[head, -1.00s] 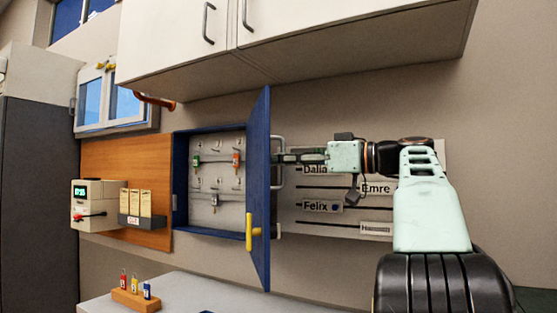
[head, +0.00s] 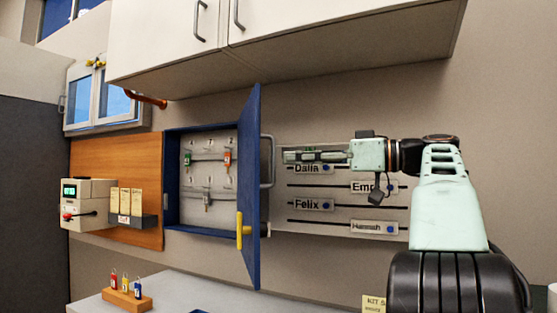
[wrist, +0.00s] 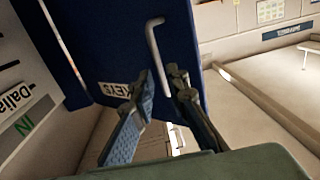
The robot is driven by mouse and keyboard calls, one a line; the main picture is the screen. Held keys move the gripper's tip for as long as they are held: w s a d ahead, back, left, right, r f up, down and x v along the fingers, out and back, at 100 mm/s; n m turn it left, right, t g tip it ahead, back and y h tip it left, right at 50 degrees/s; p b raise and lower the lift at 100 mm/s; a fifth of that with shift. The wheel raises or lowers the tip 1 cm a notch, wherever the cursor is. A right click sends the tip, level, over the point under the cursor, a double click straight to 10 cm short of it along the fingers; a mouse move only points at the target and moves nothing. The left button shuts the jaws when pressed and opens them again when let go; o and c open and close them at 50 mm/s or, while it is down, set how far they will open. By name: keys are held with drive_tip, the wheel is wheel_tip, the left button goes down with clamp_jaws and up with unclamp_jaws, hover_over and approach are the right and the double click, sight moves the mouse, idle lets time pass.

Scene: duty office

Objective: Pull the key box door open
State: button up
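The blue key box (head: 172,190) hangs on the wall, and its blue door (head: 250,190) stands wide open, swung out from the box. The door's outer face (wrist: 110,35) carries a "KEYS" label and a grey bar handle (head: 268,162); the handle also shows in the wrist view (wrist: 154,45). My gripper (head: 285,156) is just right of the handle, apart from it in the head view. In the wrist view its two fingers (wrist: 160,75) are spread, with the handle showing between and beyond them. A yellow lever (head: 240,230) sits low on the door's edge.
Keys hang on hooks inside the box. A name board (head: 345,215) is on the wall behind my gripper. White cabinets (head: 290,40) hang above.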

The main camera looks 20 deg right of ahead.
drive_tip(key=v, duration=0.6)
idle(0.4)
